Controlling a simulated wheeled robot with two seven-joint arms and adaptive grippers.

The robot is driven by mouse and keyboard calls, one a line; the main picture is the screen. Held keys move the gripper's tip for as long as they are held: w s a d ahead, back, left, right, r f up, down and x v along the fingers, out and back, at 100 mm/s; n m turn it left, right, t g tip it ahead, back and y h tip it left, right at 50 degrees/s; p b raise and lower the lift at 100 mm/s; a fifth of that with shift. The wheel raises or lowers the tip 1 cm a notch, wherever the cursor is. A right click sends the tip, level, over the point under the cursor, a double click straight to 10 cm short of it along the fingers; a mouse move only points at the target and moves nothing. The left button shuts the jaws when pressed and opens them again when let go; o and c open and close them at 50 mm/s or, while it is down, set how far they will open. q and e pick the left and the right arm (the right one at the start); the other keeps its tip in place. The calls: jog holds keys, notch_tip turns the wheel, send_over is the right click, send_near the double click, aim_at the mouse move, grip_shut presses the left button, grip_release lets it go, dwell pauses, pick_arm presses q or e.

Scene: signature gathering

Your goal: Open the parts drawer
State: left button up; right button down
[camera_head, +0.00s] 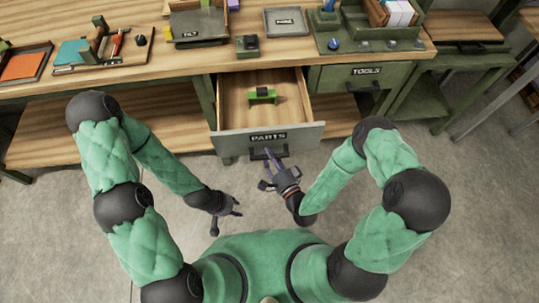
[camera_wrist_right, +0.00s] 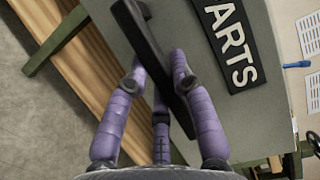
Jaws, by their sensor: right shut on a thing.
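The parts drawer (camera_head: 238,143) is pulled well out from the workbench, with a "PARTS" label on its front. A green object with a dark top (camera_head: 263,95) sits inside it. My right gripper (camera_head: 270,158) is at the drawer's dark handle (camera_head: 257,154). In the right wrist view, its purple fingers (camera_wrist_right: 158,75) are closed around the black handle bar (camera_wrist_right: 143,32), beside the label (camera_wrist_right: 230,45).
The tools drawer (camera_head: 335,79) is shut, right of the parts drawer. The wooden benchtop (camera_head: 185,63) holds trays (camera_head: 287,21), a small green block (camera_head: 247,46) and a green organizer (camera_head: 325,43). A lower shelf (camera_head: 130,119) lies left of the drawer. The floor (camera_head: 60,230) in front is clear.

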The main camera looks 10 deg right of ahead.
jog(key=c, duration=1)
grip_release()
jog(key=shift+c, duration=0.2)
jog(key=shift+s, duration=0.1)
jog(key=v, duration=1.1)
jog(key=shift+s+d, duration=0.15)
jog(key=shift+s, duration=0.25)
jog(key=shift+f, duration=0.1)
